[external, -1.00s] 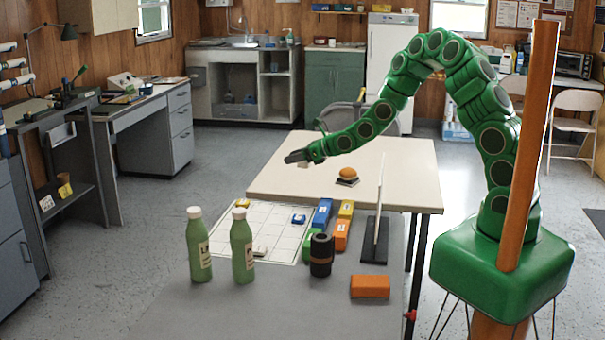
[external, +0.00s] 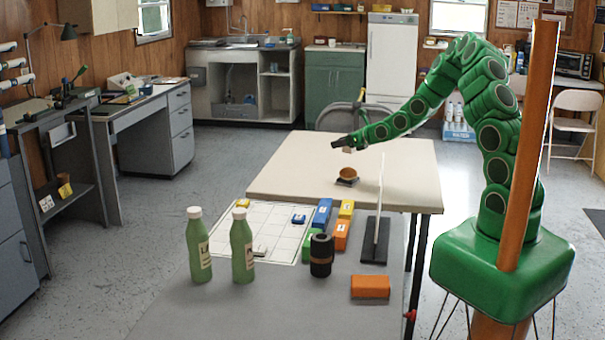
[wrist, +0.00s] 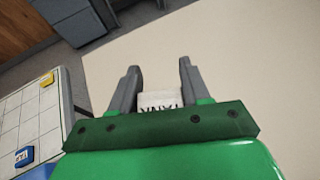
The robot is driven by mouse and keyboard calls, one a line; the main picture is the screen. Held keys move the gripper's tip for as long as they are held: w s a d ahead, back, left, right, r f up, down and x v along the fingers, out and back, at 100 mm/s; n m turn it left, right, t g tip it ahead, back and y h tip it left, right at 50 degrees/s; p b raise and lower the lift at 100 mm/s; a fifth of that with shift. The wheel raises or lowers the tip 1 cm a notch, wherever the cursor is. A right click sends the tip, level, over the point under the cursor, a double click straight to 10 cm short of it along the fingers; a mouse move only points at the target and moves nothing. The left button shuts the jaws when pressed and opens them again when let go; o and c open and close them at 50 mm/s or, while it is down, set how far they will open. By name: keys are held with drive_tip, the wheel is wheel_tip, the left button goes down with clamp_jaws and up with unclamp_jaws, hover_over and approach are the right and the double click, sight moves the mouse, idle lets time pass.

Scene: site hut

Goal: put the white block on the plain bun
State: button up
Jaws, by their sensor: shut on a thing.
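In the wrist view my gripper (wrist: 159,72) is shut on the white block (wrist: 160,99), which has dark lettering and sits between the two fingers. A little of the white block (external: 347,150) shows below my gripper in the external view. The round brown bun (external: 347,171) sits on a small dark base on that table, just below the block, with a visible gap. The bun does not show in the wrist view.
A thin upright white panel (external: 379,205) on a dark foot stands right of the bun. A white grid board (external: 260,225), coloured blocks, two green bottles (external: 243,250) and a dark cylinder (external: 321,256) are nearer the camera. The cream table (external: 290,170) is otherwise clear.

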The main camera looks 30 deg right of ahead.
drive_tip(key=shift+f, duration=3.1)
drive_tip(key=shift+f, duration=0.15)
drive_tip(key=o, duration=1.1)
